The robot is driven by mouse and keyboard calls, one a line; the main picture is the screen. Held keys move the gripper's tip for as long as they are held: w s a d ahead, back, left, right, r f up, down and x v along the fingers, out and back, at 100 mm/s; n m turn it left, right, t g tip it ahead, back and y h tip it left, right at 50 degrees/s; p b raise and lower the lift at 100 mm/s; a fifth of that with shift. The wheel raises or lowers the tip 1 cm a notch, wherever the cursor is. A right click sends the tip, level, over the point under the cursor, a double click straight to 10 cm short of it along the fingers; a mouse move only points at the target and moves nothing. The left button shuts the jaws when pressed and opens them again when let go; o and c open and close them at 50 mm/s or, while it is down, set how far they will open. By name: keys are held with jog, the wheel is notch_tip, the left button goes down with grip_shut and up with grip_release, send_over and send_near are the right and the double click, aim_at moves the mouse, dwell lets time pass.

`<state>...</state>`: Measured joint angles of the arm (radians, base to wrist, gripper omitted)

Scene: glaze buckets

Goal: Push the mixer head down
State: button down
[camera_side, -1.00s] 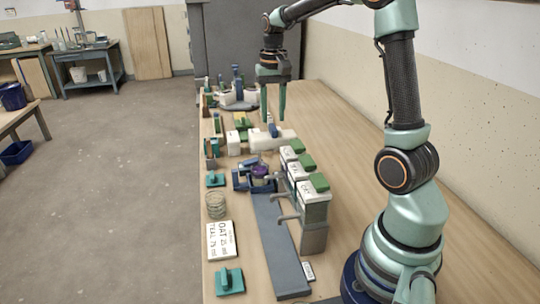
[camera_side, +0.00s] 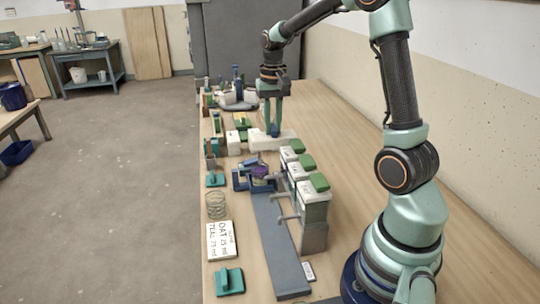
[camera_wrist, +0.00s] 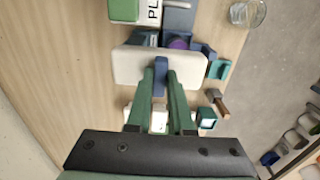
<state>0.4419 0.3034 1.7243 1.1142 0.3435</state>
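The mixer head (camera_side: 258,145) is a long white block lying across the table, with a blue handle standing on top. In the wrist view the white head (camera_wrist: 130,65) spans the middle of the picture, with the blue handle (camera_wrist: 160,77) between my fingers. My gripper (camera_side: 273,122) points straight down from above. Its two green fingers (camera_wrist: 160,80) are close together on both sides of the handle and look shut on it. The handle is partly hidden by the fingers in the side view. A purple-topped pot (camera_side: 260,172) in a blue holder stands in front of the head.
White dispensers with green lids (camera_side: 313,190) stand close by at the front right. A grey rail (camera_side: 275,240) runs toward the front. The right side is clear.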

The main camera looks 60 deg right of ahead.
aim_at(273, 142)
jog(key=shift+f, duration=3)
jog(key=c, duration=0.9)
grip_release()
jog(key=shift+r, duration=0.1)
notch_tip(273, 142, up, 7)
jog(key=shift+f, duration=0.2)
jog(key=shift+r, duration=0.15)
